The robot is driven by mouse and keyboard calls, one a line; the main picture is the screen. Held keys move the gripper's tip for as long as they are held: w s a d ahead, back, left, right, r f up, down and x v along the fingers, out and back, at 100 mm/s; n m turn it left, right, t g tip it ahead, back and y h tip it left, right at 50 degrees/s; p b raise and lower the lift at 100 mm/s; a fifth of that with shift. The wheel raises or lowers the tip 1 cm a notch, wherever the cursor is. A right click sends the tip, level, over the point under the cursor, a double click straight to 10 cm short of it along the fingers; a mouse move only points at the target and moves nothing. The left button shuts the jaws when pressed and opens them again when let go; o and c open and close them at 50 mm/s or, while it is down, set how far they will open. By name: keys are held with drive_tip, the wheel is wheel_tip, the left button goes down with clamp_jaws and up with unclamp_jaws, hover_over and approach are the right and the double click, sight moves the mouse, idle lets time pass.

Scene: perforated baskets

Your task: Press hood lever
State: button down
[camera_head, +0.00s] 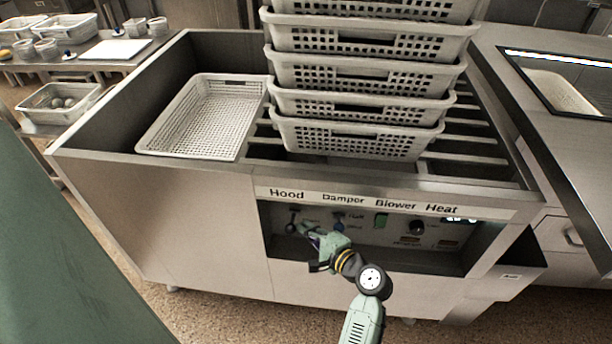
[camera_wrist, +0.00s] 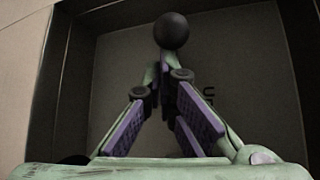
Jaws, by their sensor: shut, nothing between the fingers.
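The hood lever (camera_head: 291,227) is a small dark lever with a ball end under the "Hood" label, at the left of the recessed control panel. In the wrist view its black ball knob (camera_wrist: 172,30) is large and sits just beyond my fingertips. My gripper (camera_head: 304,229) reaches into the recess from the front, just right of the lever. The green and purple fingers (camera_wrist: 166,75) meet in a point, shut and empty. The fingertips overlap the lower edge of the ball in view; I cannot tell whether they touch it.
The metal walls of the recess surround my gripper. Above stand stacked white perforated baskets (camera_head: 362,74) and a single basket (camera_head: 160,143).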

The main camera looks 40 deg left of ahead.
drive_tip(key=v, duration=1.2)
drive_tip(key=shift+w+a+r, duration=0.1)
